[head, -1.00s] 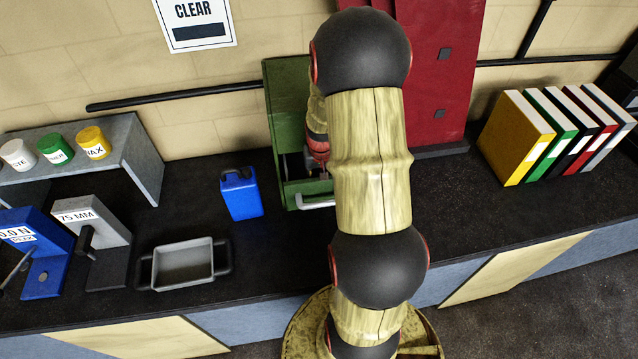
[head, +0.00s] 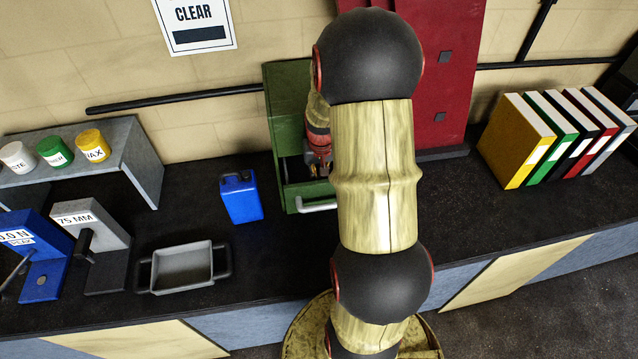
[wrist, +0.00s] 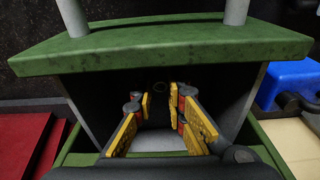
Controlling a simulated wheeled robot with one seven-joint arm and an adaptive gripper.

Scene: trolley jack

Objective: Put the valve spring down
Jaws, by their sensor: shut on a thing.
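A green cabinet (head: 284,100) stands at the back of the worktop with its drawer pulled out; the drawer front (head: 306,192) has a pale handle. My gripper (head: 319,168) is over the drawer opening, partly hidden by my own arm. In the wrist view, the green drawer front (wrist: 160,48) crosses the top, and my gripper (wrist: 159,104) points down into the drawer between its walls. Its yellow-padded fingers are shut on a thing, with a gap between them. The valve spring cannot be made out clearly in the dark gap.
A blue canister (head: 240,195) stands left of the drawer, with a grey tray (head: 183,267) in front. A red cabinet (head: 440,90) is close on the right, binders (head: 515,140) farther right. The worktop between them is clear.

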